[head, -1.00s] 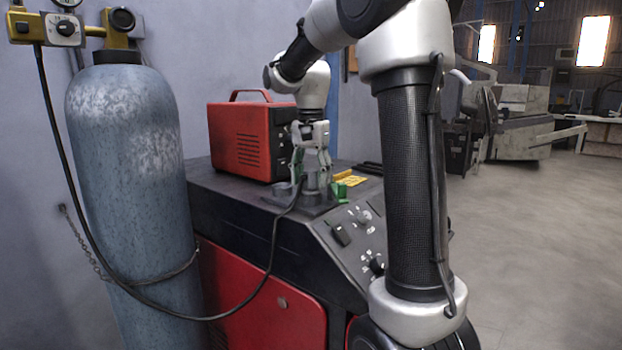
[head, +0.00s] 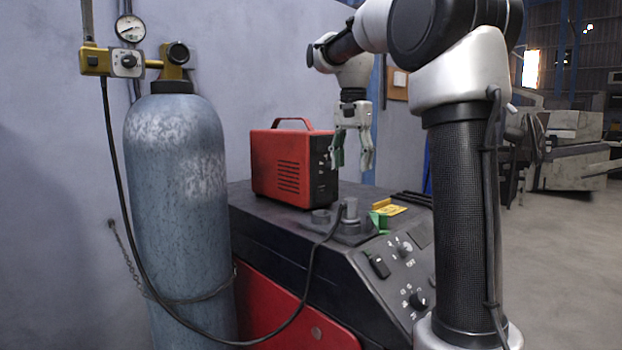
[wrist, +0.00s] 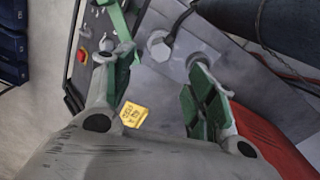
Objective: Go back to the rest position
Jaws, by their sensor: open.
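My gripper (head: 352,163) hangs with its fingers pointing down above the top of the dark machine (head: 270,207), just right of the red box (head: 285,165). Its two green-padded fingers are apart with nothing between them. In the wrist view my gripper (wrist: 158,80) is also open and empty. A grey cylindrical fitting (head: 350,212) stands upright on the machine below the fingers. Green pieces (head: 379,221) and a yellow label (head: 390,208) lie beside it; the label also shows in the wrist view (wrist: 134,114).
A blue gas cylinder (head: 175,200) with a regulator and gauge (head: 130,28) stands at the left. A black hose (head: 307,280) loops from it toward the machine top. The sloped control panel (head: 395,262) has knobs. Open floor (head: 560,265) lies at the right.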

